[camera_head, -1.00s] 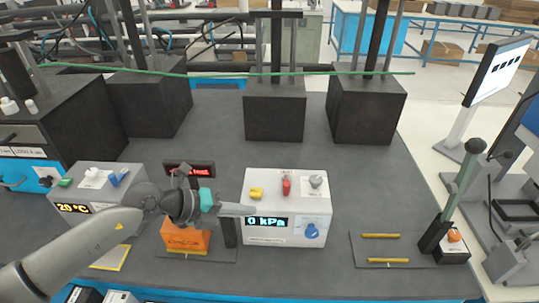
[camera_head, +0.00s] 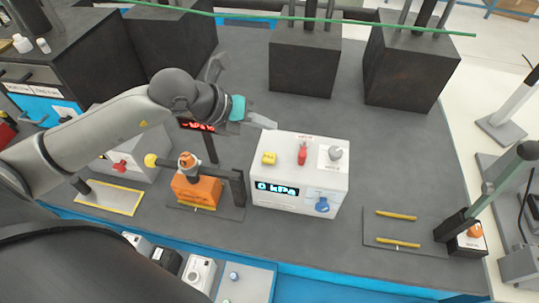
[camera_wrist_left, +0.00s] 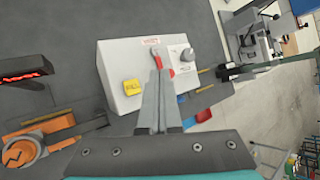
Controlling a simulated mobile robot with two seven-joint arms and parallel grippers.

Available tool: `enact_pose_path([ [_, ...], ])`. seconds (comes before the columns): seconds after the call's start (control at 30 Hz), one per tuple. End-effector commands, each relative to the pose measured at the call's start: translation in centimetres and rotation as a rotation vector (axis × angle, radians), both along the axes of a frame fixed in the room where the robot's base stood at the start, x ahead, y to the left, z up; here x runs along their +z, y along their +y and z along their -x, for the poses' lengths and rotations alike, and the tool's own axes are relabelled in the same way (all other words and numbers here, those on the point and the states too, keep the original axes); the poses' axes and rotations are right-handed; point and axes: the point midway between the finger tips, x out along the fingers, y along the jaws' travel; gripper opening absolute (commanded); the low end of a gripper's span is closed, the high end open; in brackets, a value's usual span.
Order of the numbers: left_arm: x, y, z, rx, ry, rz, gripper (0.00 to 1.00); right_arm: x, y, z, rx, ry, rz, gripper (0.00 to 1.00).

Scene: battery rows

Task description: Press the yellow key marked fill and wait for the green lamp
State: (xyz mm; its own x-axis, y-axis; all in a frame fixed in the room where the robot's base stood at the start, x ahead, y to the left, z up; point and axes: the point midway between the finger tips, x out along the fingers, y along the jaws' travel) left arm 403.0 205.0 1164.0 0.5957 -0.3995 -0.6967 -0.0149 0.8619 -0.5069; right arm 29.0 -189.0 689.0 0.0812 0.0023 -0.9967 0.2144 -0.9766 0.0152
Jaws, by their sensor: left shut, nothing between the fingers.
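The yellow key (camera_head: 269,158) sits on the top left of a white box (camera_head: 300,165) whose display reads 0 kPa. In the left wrist view the key (camera_wrist_left: 131,87) shows the word FILL. A red switch (camera_head: 302,154) and a grey round knob (camera_head: 335,153) stand beside it on the top. My left gripper (camera_head: 268,123) is shut and empty, above the box's far left corner and apart from the key. In the left wrist view its fingertips (camera_wrist_left: 157,60) cover part of the box top, near the red switch. I cannot make out a lit green lamp. My right gripper is not in view.
An orange device (camera_head: 197,190) with a dark bracket stands left of the box. A red-lit display (camera_head: 197,126) stands behind it. A lever stand with a green handle (camera_head: 492,190) is at the right. Dark blocks (camera_head: 304,65) line the back.

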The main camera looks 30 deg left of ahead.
Motion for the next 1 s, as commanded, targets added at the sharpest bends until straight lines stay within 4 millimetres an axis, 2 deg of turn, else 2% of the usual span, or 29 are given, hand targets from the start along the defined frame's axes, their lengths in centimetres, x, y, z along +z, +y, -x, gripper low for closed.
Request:
enact_pose_path([
  [0.6, -7.4, 0.0, 0.0, 0.001, 0.0, 0.001, 0.0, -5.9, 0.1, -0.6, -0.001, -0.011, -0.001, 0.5],
  [0.77, -8.4, 0.0, 0.0, 0.0, 0.0, 0.0, 0.0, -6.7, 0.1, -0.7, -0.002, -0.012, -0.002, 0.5],
  [1.0, -8.5, 0.0, 0.0, 0.0, 0.0, 0.0, 0.0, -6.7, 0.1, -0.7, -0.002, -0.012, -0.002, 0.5],
])
